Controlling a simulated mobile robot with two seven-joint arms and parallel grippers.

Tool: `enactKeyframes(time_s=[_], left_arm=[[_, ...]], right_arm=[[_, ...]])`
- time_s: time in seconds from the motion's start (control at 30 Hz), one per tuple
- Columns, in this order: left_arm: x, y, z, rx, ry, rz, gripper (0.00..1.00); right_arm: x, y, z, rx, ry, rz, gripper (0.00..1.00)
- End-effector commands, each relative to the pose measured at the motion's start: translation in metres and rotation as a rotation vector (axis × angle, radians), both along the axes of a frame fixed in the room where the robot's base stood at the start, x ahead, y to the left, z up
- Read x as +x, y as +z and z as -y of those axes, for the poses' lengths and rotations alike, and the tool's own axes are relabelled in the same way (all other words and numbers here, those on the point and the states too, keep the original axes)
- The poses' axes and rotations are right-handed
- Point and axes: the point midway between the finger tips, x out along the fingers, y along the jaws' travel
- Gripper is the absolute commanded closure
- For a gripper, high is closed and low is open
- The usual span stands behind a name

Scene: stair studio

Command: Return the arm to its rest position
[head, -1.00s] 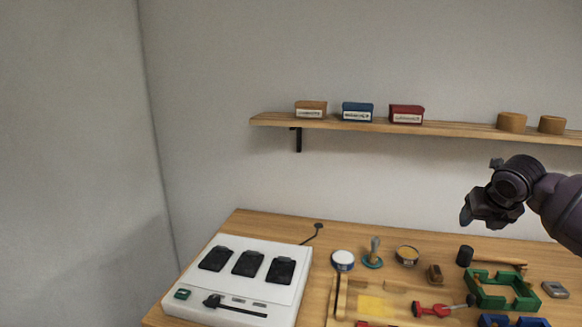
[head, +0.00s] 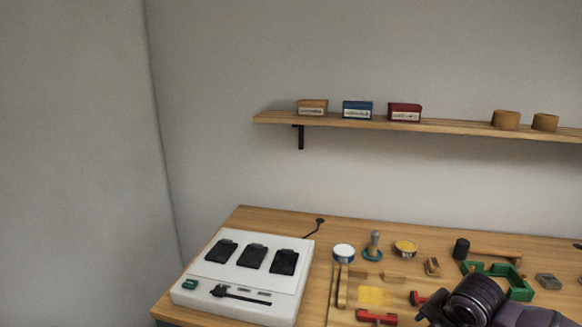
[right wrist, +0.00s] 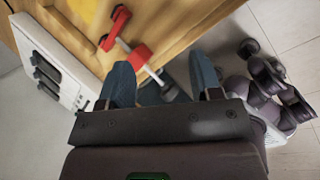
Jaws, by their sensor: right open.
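My right arm comes in from the lower right of the head view, and its dark wrist covers part of the bench's front right. Behind and below the fingers lie the bench edge and the floor. A red clamp (right wrist: 130,42) on the bench is just beyond the fingers. In the head view the fingertips of this gripper are hard to make out. My left gripper is not in view.
The wooden bench (head: 255,222) carries a white panel box (head: 230,308) at left, a blue-and-white tin (head: 343,253), a yellow tin (head: 405,247), green frame pieces (head: 518,285) and a red clamp. A wall shelf (head: 450,129) holds small boxes. The air above the bench is clear.

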Motion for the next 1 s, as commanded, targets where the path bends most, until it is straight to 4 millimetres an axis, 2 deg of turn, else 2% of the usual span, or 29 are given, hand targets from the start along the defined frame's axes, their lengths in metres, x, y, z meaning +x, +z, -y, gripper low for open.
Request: enactKeyframes(time_s=[0.03, 0.2, 0.43, 0.7, 1.0], left_arm=[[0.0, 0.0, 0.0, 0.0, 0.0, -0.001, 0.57], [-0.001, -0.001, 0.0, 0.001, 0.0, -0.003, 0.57], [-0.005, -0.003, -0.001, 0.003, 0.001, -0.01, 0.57], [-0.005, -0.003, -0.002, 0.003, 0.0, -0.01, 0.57], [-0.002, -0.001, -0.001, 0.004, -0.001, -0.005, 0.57]], right_arm=[[-0.019, -0.015, -0.012, 0.056, -0.074, -0.016, 0.41], [-0.072, -0.044, -0.037, 0.226, -0.374, -0.047, 0.41], [-0.143, -0.063, -0.054, 0.444, -0.849, -0.084, 0.41], [-0.219, -0.067, -0.049, 0.637, -1.45, -0.088, 0.41], [-0.276, -0.061, -0.033, 0.735, -1.917, -0.038, 0.41]])
